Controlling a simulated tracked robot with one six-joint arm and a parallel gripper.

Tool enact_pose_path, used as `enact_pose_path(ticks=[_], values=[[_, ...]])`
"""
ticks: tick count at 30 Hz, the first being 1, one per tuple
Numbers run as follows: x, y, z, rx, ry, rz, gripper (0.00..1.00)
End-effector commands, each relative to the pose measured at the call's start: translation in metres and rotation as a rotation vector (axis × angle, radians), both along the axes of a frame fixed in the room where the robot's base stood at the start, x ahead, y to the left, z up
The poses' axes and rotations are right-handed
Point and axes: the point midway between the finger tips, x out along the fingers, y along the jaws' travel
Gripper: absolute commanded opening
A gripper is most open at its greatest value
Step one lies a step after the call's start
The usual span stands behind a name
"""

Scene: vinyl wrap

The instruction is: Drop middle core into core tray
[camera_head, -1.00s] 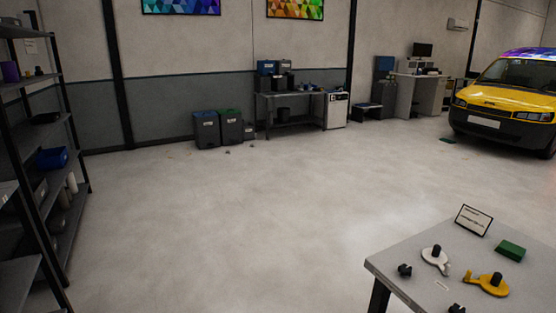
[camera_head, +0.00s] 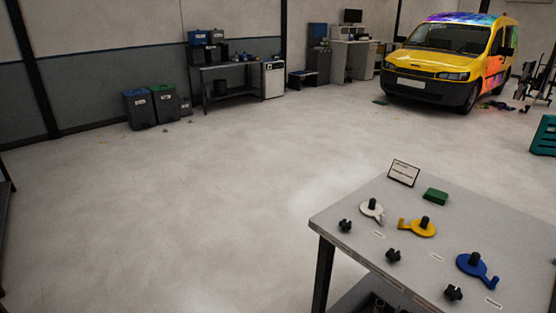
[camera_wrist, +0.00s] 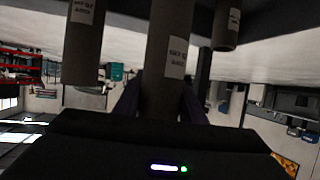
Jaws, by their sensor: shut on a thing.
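The middle core (camera_wrist: 168,60) is a dark grey tube with a white printed label, in the centre of the wrist view. My gripper (camera_wrist: 160,100) is shut on it, with a dark finger on each side. A left core (camera_wrist: 84,45) and a shorter-looking right core (camera_wrist: 227,22), both labelled, flank it without touching the fingers. The wrist picture appears upside down. I cannot pick out the core tray for certain. My gripper is outside the head view.
A grey table (camera_head: 340,225) at the right holds white, yellow and blue hooked pieces, black knobs, a green block (camera_head: 435,196) and a sign (camera_head: 404,172). Dark round items sit under its front edge. A yellow van (camera_head: 435,65) stands behind. The floor (camera_head: 180,210) at left is clear.

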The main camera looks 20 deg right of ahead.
Motion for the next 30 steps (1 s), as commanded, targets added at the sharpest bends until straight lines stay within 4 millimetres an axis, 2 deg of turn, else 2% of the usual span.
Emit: enact_pose_path(ticks=[9, 10, 19, 30], values=[[0.0003, -0.0002, -0.0004, -0.001, -0.001, 0.0, 0.14], [0.0003, -0.0002, -0.0004, -0.001, -0.001, 0.0, 0.38], [0.0002, -0.0001, -0.0004, -0.001, -0.001, 0.0, 0.58], [-0.0006, 0.0008, -0.0004, 0.0, 0.0, 0.0, 0.58]])
